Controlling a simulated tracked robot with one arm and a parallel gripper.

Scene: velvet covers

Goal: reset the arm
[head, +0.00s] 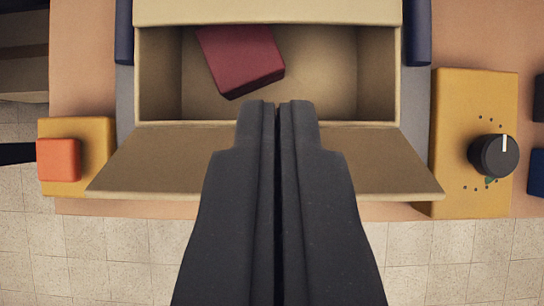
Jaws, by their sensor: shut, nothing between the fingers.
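My gripper (277,104) points away from the camera, with its two dark fingers side by side and shut, nothing between them. Its tips appear in front of an open tan box (158,75), near the box's front edge. I cannot tell whether they touch it. The gripper covers the middle of the box's lowered front flap (150,165).
A dark red block (242,60) lies tilted inside the box. An orange button (58,160) on a yellow base stands at the left. A yellow panel (450,110) with a black knob (493,156) stands at the right. Tiled floor (110,250) shows in front.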

